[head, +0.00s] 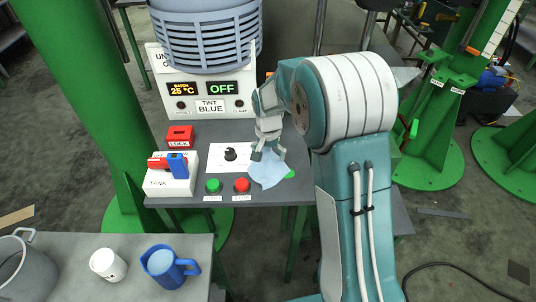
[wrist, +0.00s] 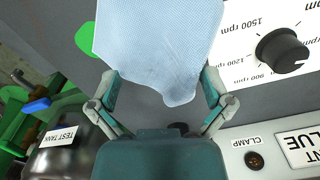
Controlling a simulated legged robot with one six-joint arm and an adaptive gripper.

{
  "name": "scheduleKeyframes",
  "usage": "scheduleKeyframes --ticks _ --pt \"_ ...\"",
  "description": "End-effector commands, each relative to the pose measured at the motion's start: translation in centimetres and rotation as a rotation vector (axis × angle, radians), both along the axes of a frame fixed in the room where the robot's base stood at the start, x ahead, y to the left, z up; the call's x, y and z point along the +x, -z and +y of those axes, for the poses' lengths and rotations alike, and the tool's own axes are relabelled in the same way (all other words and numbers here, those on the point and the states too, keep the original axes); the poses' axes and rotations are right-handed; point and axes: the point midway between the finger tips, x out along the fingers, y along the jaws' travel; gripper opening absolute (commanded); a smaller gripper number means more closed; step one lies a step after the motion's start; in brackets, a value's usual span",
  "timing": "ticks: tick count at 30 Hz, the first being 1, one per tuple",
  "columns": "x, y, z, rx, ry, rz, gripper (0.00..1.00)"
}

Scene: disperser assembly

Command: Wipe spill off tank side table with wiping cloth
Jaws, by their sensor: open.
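A light blue wiping cloth (head: 268,173) lies near the front edge of the grey table (head: 217,135), right of the white dial panel. A green spill (head: 291,174) shows at the cloth's right edge; the rest of the spill, if any, is hidden under the cloth. My gripper (head: 267,152) is open, just above the cloth's far edge. In the wrist view the cloth (wrist: 160,45) lies between and beyond the spread fingers (wrist: 160,80), and the green spill (wrist: 88,41) shows beside it. I cannot tell whether the fingers touch the cloth.
Left of the cloth are a black dial (head: 230,154), a green button (head: 213,185), a red button (head: 241,185) and a white tank box (head: 170,181). Behind stands the control panel (head: 208,95). A lower table holds a blue jug (head: 165,267) and white cup (head: 107,264).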

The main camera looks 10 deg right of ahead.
Motion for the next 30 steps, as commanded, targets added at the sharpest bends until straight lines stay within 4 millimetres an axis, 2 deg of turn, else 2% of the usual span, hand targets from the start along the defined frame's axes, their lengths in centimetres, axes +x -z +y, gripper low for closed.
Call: scheduleKeyframes --ticks 26,27,30 --pt "0.0 3.2 0.0 0.0 0.0 0.001 1.0" --pt "0.0 3.2 0.0 0.0 0.0 0.001 0.95" --pt "0.0 3.2 0.0 0.0 0.0 0.001 0.7"
